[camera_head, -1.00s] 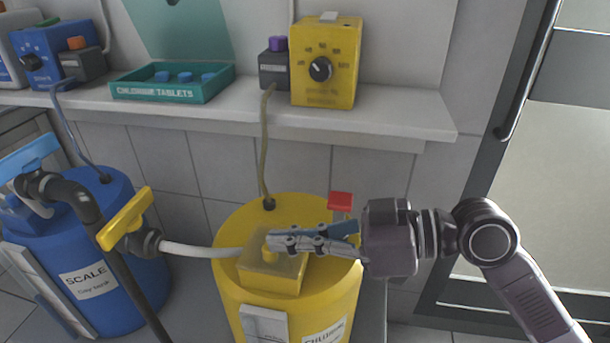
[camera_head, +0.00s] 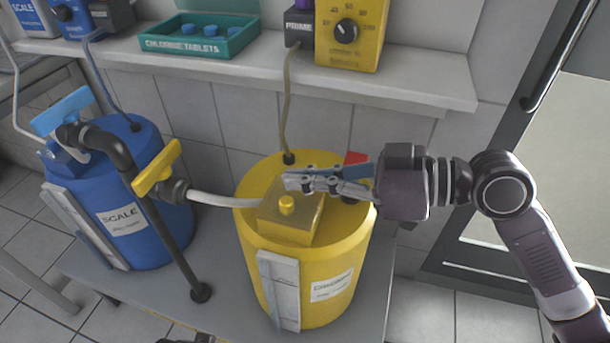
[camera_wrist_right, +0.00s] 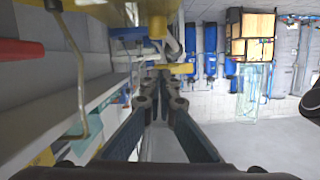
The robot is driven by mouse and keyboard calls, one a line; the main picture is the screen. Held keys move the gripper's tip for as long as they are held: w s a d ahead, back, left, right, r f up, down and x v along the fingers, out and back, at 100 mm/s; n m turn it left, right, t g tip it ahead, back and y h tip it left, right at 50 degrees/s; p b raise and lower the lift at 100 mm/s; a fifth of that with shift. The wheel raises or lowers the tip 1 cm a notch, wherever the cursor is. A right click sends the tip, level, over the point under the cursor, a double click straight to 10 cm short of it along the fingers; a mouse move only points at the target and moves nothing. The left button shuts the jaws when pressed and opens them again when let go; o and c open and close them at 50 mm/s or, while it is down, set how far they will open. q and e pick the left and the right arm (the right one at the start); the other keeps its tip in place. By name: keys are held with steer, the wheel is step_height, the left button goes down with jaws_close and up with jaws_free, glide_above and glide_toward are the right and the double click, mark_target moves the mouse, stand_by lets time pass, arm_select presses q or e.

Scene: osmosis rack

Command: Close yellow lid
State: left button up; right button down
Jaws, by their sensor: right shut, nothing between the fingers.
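The yellow lid (camera_head: 306,218) is a square plate with a small round knob (camera_head: 287,203), on top of the yellow chlorine tank (camera_head: 340,255). It looks flat on the tank top; whether it is fully seated I cannot tell. My right gripper (camera_head: 292,182) is shut and empty, reaching in from the right just above the lid's far edge. Whether it touches the lid is unclear. Its fingers (camera_wrist_right: 162,82) also show in the right wrist view.
A white hose (camera_head: 225,201) runs from the yellow valve handle (camera_head: 157,167) to the tank. A red handle (camera_head: 356,159) is behind the gripper. The blue scale tank (camera_head: 150,235) stands left. A shelf (camera_head: 400,84) with a yellow dosing box (camera_head: 350,35) is behind.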

steer(key=shift+d+r, duration=0.25)
steer(key=shift+d, duration=0.05)
arm_select(q)
steer(key=shift+s+r+b, duration=0.15)
steer(key=shift+r+b, duration=0.25)
steer(key=shift+r, duration=0.25)
arm_select(e)
steer(key=v, duration=0.9)
steer(key=shift+s+d, duration=0.2)
steer(key=shift+s, duration=0.05)
